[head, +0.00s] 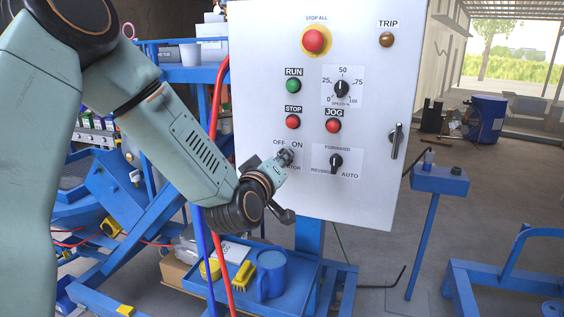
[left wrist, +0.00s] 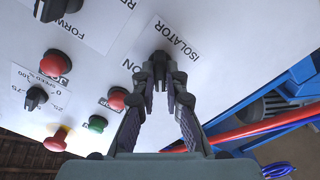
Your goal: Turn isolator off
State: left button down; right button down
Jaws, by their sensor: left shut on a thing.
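The isolator switch is on the white control panel (head: 350,205), at its lower left, below the OFF and ON labels (head: 288,144). My left gripper (head: 286,158) reaches it from the lower left and covers most of it in the head view. In the left wrist view the left gripper (left wrist: 160,80) has its fingertips closed on the dark isolator knob (left wrist: 161,57), beside the ISOLATOR label (left wrist: 178,39). The knob's exact pointing direction is hidden by the fingers. My right gripper is not in view.
Close by are the red stop button (head: 293,122), red jog button (head: 333,126) and forward/reverse selector (head: 336,161). The yellow-ringed stop-all button (head: 313,41) is higher. Red hose (head: 217,130) runs left of the panel.

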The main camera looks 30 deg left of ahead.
pick_arm(q)
jog(key=shift+r, duration=0.15)
jog(key=c, duration=1.4)
grip_release()
jog(key=shift+s, duration=0.15)
jog(key=v, duration=0.7)
jog(key=shift+s, duration=0.2)
